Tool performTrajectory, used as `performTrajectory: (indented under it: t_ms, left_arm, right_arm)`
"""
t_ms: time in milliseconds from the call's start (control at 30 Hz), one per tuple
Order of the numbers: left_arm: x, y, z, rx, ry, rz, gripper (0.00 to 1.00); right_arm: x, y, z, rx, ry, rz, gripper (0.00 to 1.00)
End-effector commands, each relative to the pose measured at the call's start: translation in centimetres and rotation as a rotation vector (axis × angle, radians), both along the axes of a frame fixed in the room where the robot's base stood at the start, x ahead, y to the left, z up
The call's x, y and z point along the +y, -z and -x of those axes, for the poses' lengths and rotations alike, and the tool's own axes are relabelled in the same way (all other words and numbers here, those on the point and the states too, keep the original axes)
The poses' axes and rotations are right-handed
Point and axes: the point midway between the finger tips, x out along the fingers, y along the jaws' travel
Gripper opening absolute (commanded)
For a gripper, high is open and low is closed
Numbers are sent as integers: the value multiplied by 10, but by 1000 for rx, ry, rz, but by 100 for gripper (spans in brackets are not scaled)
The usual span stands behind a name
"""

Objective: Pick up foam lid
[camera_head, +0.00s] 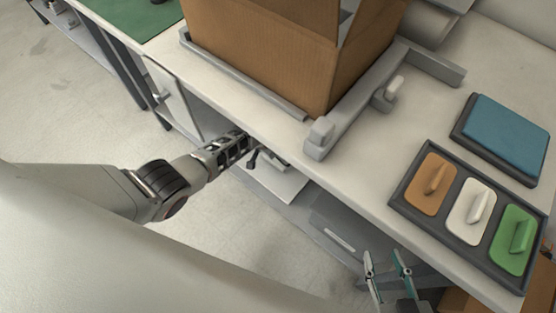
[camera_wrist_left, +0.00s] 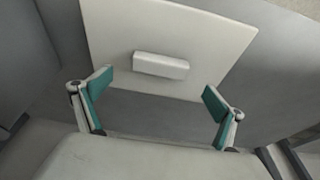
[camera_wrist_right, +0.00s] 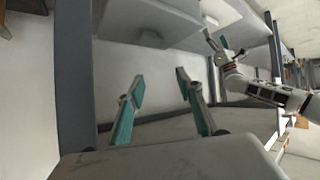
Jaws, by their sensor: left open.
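A pale flat panel with a white block handle, which looks like the foam lid (camera_wrist_left: 190,45), lies on a grey surface below the table level. Its handle (camera_wrist_left: 160,66) lies ahead of and between the spread fingers of my left gripper (camera_wrist_left: 158,88), apart from them. My left gripper is open and empty. My right gripper (camera_head: 388,266) is open and empty in front of the table; its fingers also show in the right wrist view (camera_wrist_right: 159,82).
A cardboard box (camera_head: 270,50) stands on the white table between grey guide bars (camera_head: 350,120). A dark tray (camera_head: 450,225) holds orange, white and green handled pads. A blue pad (camera_head: 505,132) lies behind it. The table edge overhangs the lower shelf area.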

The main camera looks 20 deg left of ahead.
Motion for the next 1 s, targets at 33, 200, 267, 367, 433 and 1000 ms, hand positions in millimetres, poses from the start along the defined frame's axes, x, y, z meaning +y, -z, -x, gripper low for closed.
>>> performTrajectory:
  t_ms: [33, 200, 267, 367, 433, 1000]
  left_arm:
    - [0, 7, 3, 5, 0, -1, 96]
    - [0, 16, 1, 4, 1, 0, 96]
    - [-1, 27, 3, 10, 2, -1, 96]
    - [-1, 44, 4, 15, 4, -1, 96]
    - [-2, 52, 3, 15, 4, -1, 96]
    - [-2, 51, -8, -3, 4, 0, 60]
  right_arm:
    - [1, 2, 1, 3, 0, -5, 36]
    - [6, 2, 0, 1, 3, -25, 36]
    - [11, 2, 0, 0, 4, -43, 36]
    - [21, -4, -5, -16, 11, -86, 36]
    - [25, -8, -7, -23, 14, -108, 36]
    - [32, -21, -14, -50, 19, -143, 36]
